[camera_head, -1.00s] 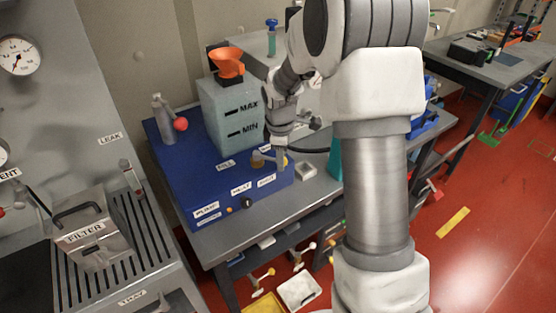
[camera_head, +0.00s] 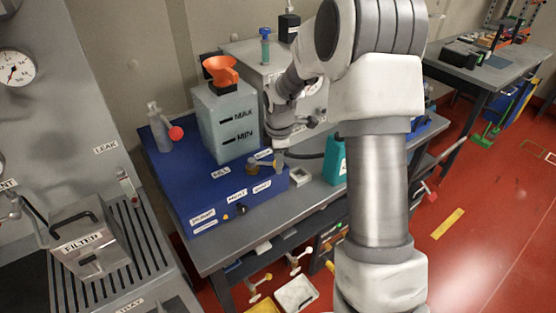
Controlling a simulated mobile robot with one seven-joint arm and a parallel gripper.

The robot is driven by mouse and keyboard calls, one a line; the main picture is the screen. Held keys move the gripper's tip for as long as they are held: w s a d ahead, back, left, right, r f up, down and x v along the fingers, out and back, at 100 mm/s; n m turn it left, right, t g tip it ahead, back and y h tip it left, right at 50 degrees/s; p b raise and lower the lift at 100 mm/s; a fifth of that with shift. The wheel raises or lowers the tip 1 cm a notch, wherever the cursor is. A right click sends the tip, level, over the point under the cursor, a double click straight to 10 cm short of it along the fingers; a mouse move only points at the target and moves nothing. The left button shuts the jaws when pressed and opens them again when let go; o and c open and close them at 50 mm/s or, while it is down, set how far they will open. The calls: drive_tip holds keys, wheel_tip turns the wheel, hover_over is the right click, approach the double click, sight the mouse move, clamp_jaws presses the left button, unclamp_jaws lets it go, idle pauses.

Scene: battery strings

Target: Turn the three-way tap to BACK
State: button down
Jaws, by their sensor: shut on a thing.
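The three-way tap (camera_head: 254,167) is a small brass-coloured fitting on top of the blue unit (camera_head: 190,180), near its front right corner. Small white labels surround it, among them FILL (camera_head: 221,172) on the left. Other labels lie in front and behind; their words are too small to read surely. My gripper (camera_head: 279,162) points down at the tap's right side, shut on the tap's handle. The fingers hide most of the handle, so its exact direction is hard to tell.
A translucent tank (camera_head: 224,120) with MAX and MIN marks and an orange funnel (camera_head: 220,70) stands left of my gripper. A red-knobbed lever (camera_head: 176,132) is further left. A grey cabinet (camera_head: 255,55) stands behind, and a teal bottle (camera_head: 335,160) right.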

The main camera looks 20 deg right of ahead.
drive_tip(key=c, duration=0.5)
unclamp_jaws()
drive_tip(key=shift+w, duration=0.1)
drive_tip(key=shift+r, duration=0.15)
drive_tip(key=s+r, duration=0.1)
drive_tip(key=r, duration=0.4)
drive_tip(key=s+r, duration=0.1)
drive_tip(key=r, duration=0.5)
drive_tip(key=s+r, duration=0.1)
drive_tip(key=r, duration=0.5)
drive_tip(key=shift+s+a, duration=0.2)
drive_tip(key=shift+a, duration=0.05)
